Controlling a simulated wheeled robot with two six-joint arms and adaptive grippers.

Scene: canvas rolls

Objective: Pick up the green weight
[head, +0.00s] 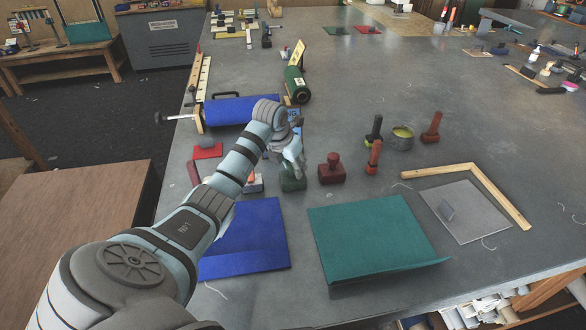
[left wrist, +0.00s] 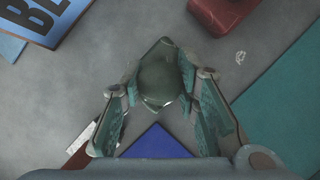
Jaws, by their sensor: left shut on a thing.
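The green weight (head: 292,182) is a dark green block on the grey table, just behind the blue canvas sheet. My left gripper (head: 291,162) comes down over it from above and hides its upper part. In the left wrist view the weight (left wrist: 160,78) sits between the two teal-padded fingers, and the left gripper (left wrist: 158,92) is shut on it. I cannot tell whether the weight is clear of the table. My right gripper is not in view.
A red weight (head: 332,170) stands close to the right of the green one. A blue sheet (head: 245,245) and a teal sheet (head: 375,240) lie in front. A blue roll (head: 240,110) lies behind. Several handled tools and a tin (head: 400,138) stand further right.

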